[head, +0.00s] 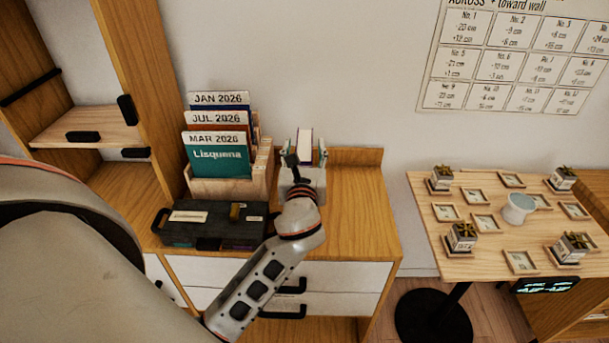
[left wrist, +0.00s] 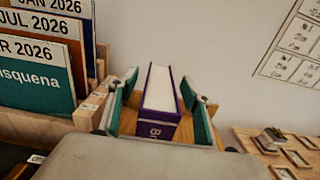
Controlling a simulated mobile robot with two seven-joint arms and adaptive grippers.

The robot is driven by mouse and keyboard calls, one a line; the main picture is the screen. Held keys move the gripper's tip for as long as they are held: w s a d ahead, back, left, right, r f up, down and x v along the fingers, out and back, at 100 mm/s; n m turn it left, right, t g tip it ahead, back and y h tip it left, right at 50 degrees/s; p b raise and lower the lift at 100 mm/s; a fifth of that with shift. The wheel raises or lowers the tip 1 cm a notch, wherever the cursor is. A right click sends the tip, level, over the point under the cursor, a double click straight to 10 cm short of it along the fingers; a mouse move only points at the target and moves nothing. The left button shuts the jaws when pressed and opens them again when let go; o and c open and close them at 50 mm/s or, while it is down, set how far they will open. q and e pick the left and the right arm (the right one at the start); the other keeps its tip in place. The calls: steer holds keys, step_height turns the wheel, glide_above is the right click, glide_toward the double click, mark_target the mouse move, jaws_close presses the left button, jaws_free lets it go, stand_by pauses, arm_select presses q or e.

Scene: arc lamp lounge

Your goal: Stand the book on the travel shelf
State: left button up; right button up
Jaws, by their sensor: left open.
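A purple book (left wrist: 160,104) with white page edges stands upright at the back of the wooden cabinet; the text on its spine is only partly visible. It also shows in the head view (head: 305,142). My left gripper (head: 305,157) is open, with one teal-padded finger on each side of the book and a gap visible at both sides. The gripper body hides the book's lower part. A wooden shelf unit (head: 150,75) with a board (head: 88,128) stands at the left; no travel label is readable. My right gripper is out of view.
A wooden rack (head: 230,188) with dated dividers stands close left of the gripper. A dark box (head: 213,226) lies in front of it. The cabinet top (head: 355,215) is clear at right.

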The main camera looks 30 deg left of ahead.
arm_select(q)
steer(key=shift+x, duration=0.8)
jaws_close()
steer(key=shift+r, duration=0.15)
